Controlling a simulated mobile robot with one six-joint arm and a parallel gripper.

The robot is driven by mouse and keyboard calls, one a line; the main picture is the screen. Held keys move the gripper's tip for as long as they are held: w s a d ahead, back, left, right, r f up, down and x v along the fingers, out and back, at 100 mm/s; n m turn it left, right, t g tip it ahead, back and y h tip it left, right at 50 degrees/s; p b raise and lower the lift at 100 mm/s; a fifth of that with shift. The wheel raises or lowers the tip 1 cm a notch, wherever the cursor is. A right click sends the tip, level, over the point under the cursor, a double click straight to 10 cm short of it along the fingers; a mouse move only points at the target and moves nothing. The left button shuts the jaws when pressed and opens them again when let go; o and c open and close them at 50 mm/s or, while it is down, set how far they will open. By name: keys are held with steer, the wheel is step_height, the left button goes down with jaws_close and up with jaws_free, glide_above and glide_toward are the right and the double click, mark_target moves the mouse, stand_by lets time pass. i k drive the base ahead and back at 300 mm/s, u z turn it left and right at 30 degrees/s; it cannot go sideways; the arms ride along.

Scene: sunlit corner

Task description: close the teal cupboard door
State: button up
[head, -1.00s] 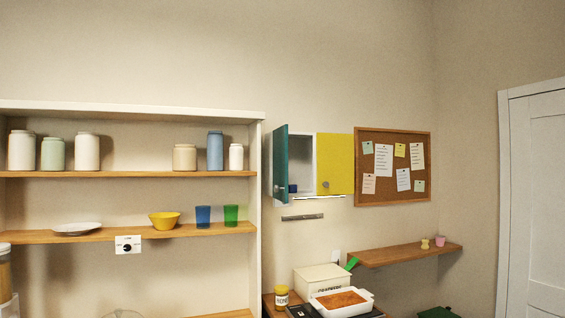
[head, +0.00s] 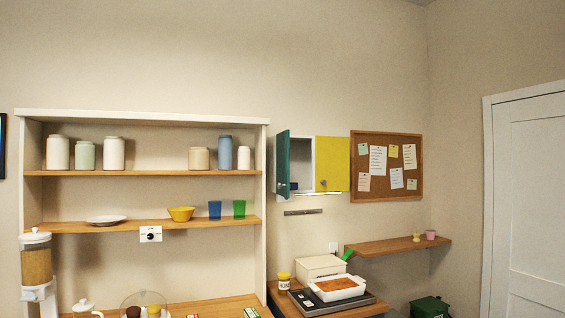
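The teal cupboard door (head: 283,163) stands open, swung outward on the left side of a small wall cupboard. The cupboard's inside (head: 301,162) shows pale, with a small dark blue thing (head: 294,186) low in it. A round knob (head: 282,188) sits low on the teal door. The yellow door (head: 332,163) beside it on the right looks shut, with its own knob. My gripper is in none of the views.
An open shelf unit (head: 266,230) with jars, a bowl and cups stands just left of the teal door. Below the cupboard, a counter holds a white baking dish (head: 339,288) and a cream box (head: 320,266). A corkboard (head: 387,167) hangs to the right.

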mark_target(282, 139)
steer(key=u, duration=0.3)
steer(key=i, duration=1.65)
steer(key=u, duration=4.85)
steer(key=i, duration=0.15)
steer(key=z, duration=3.35)
